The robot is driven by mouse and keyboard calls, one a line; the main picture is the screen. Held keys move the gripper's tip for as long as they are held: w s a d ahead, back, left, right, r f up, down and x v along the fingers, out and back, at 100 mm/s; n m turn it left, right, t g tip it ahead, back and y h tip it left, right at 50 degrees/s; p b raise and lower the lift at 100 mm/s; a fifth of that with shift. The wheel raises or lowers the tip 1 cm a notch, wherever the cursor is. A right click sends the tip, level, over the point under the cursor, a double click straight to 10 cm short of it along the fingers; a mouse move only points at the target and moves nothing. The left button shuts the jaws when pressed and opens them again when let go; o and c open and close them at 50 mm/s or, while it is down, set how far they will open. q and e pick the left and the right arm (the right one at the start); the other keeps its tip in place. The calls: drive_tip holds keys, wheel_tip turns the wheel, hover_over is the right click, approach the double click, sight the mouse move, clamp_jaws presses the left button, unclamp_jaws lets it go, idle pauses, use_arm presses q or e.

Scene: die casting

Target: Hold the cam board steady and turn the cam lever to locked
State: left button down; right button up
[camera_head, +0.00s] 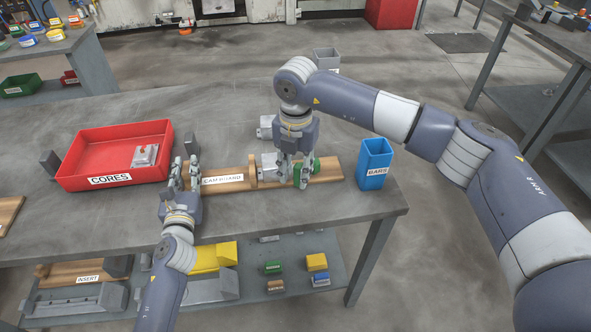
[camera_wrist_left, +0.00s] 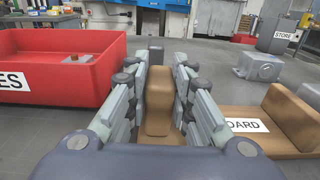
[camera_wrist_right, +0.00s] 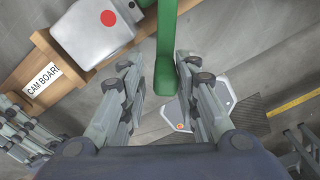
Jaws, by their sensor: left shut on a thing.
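The wooden cam board (camera_head: 329,172) lies across the table, with its white label showing (camera_wrist_left: 248,126). My left gripper (camera_head: 184,173) is shut on the upright wooden grip (camera_wrist_left: 158,100) at the board's left end. A grey block (camera_head: 267,167) sits on the board; its red dot shows in the right wrist view (camera_wrist_right: 108,18). The green cam lever (camera_wrist_right: 166,65) is by that block, partly hidden by my right gripper in the head view. My right gripper (camera_wrist_right: 160,92) is open, with its fingers on either side of the lever and a gap visible on the left.
A red CORES bin (camera_head: 85,183) holding a grey part stands left of the board. A blue bin (camera_head: 374,168) stands close to the board's right end, near the table edge. Another grey block (camera_head: 265,127) lies behind the board.

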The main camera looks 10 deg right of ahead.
use_arm(q)
drive_tip(key=shift+d, duration=0.25)
drive_tip(key=shift+a+f, duration=0.1)
use_arm(e)
wheel_tip(320, 180, up, 12)
idle(0.5)
use_arm(q)
drive_tip(key=c, duration=1.7)
unclamp_jaws()
drive_tip(key=shift+w+r, duration=0.1)
drive_tip(key=shift+r, duration=0.3)
drive_tip(key=o, duration=0.4)
drive_tip(key=shift+f, duration=0.15)
